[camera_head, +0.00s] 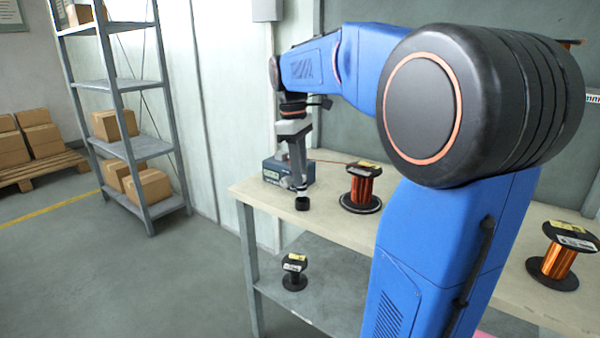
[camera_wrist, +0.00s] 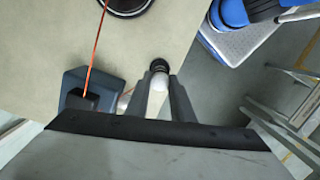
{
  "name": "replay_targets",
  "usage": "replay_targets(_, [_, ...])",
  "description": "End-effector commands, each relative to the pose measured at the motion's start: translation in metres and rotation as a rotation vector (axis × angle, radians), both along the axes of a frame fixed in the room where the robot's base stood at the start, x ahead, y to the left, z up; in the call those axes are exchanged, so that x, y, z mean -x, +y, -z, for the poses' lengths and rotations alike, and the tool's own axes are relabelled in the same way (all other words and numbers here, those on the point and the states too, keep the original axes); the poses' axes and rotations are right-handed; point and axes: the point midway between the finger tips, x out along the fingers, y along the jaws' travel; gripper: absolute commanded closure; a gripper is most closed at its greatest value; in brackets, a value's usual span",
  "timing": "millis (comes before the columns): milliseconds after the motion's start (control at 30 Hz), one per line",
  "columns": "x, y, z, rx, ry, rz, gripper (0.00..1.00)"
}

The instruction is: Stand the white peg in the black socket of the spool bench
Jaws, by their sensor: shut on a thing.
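My gripper (camera_head: 300,183) points down over the near left corner of the spool bench (camera_head: 258,188) and is shut on the white peg (camera_head: 302,193). In the wrist view the peg (camera_wrist: 157,95) shows between the two fingers. The black socket (camera_head: 302,204) is on the bench top directly below the peg's lower end. In the wrist view the socket (camera_wrist: 160,66) lines up with the peg's far end. The peg looks upright and at or touching the socket; I cannot tell how deep it sits.
A dark blue-grey box (camera_head: 270,171) stands behind the gripper, with a copper wire (camera_wrist: 97,45) running from it to a copper spool (camera_head: 361,188). Another spool (camera_head: 556,262) is on the right. A small black spool (camera_head: 294,272) sits on the lower shelf.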

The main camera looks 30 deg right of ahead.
Motion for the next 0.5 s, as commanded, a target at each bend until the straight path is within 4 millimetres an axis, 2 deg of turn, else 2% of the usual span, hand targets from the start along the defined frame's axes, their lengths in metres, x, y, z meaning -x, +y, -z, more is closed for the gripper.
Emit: replay_targets(500, [0.0001,0.0000,0.0054,0.000,0.000,0.000,0.97])
